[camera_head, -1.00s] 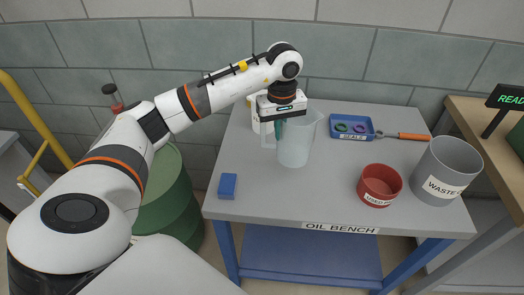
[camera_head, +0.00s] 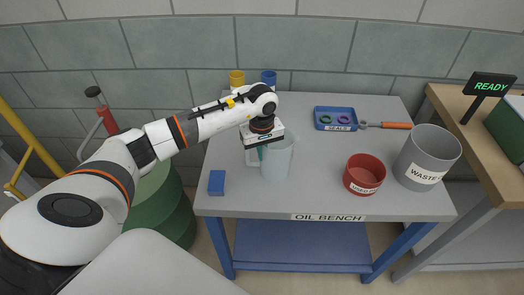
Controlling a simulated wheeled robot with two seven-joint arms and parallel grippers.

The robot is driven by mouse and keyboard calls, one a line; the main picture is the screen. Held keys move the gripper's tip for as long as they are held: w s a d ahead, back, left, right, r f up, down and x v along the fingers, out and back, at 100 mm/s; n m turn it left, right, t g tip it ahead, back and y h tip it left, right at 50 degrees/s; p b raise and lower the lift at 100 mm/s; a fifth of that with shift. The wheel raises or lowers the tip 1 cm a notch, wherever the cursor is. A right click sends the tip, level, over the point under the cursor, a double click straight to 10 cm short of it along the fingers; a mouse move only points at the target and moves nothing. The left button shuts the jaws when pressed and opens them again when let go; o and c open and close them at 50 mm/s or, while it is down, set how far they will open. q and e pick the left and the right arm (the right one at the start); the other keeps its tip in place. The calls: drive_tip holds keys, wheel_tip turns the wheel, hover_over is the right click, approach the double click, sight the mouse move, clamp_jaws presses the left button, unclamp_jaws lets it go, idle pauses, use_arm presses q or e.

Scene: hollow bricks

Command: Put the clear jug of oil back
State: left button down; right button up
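The clear jug (camera_head: 279,160) is pale and see-through, upright over the left-middle part of the grey oil bench (camera_head: 320,150). I cannot tell whether its base touches the bench top. Its handle is on the left side, mostly hidden by my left gripper (camera_head: 262,153). The gripper points down from above and appears shut on that handle; its fingers are only partly visible. My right gripper is out of view.
A blue block (camera_head: 217,183) lies left of the jug. Yellow (camera_head: 237,78) and blue (camera_head: 268,77) containers stand behind my arm. A seals tray (camera_head: 335,113), orange-handled tool (camera_head: 390,125), red bowl (camera_head: 364,174) and grey waste bin (camera_head: 427,157) are to the right.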

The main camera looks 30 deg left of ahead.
use_arm(q)
drive_tip(key=shift+f, duration=0.2)
drive_tip(key=c, duration=1.7)
unclamp_jaws()
drive_tip(key=shift+r, duration=0.1)
wheel_tip(320, 180, up, 12)
drive_tip(key=b, duration=0.2)
drive_tip(key=shift+s+r+b, duration=0.15)
drive_tip(key=shift+b, duration=0.25)
drive_tip(key=shift+d, duration=0.15)
